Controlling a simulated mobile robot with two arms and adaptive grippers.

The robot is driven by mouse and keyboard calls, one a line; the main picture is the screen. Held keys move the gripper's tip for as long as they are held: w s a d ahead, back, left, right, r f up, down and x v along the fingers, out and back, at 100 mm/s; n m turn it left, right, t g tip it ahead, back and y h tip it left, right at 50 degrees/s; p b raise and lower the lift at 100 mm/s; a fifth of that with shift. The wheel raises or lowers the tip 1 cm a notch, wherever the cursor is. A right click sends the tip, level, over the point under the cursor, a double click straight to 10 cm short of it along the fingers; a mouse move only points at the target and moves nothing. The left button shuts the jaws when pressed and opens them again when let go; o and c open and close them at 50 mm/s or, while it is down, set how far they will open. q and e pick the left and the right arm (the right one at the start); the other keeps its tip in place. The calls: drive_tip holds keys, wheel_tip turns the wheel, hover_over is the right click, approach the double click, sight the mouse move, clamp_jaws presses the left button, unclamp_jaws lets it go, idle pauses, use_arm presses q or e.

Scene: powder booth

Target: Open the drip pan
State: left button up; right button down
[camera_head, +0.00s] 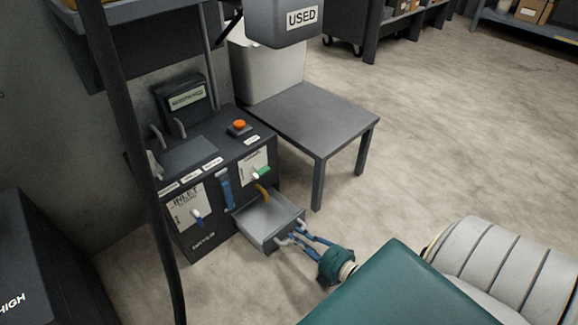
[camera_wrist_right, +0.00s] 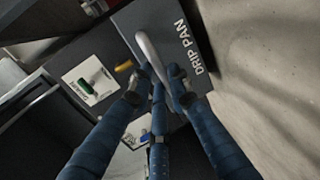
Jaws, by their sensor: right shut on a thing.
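The drip pan (camera_head: 268,216) is a grey metal drawer at the lower front of the dark recycler cabinet (camera_head: 205,180). It stands pulled out, and its inside looks empty. In the right wrist view its dark front panel (camera_wrist_right: 178,30) carries the words DRIP PAN and a pale bar handle (camera_wrist_right: 150,58). My right gripper (camera_head: 291,239) is at the front of the pan, with its blue fingers on the handle. In the right wrist view the gripper (camera_wrist_right: 160,84) is shut on this handle. My left gripper is not in view.
A green-handled valve (camera_head: 262,172), a yellow pipe (camera_head: 262,192) and a blue-handled lever (camera_head: 197,216) are on the cabinet front. A grey table (camera_head: 315,115) stands right of the cabinet. The concrete floor (camera_head: 420,150) to the right is clear.

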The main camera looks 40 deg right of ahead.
drive_tip(key=shift+s, duration=0.5)
drive_tip(key=c, duration=1.6)
unclamp_jaws()
drive_tip(key=shift+s, duration=0.1)
drive_tip(key=shift+v, duration=5.9)
drive_tip(key=shift+a, duration=0.1)
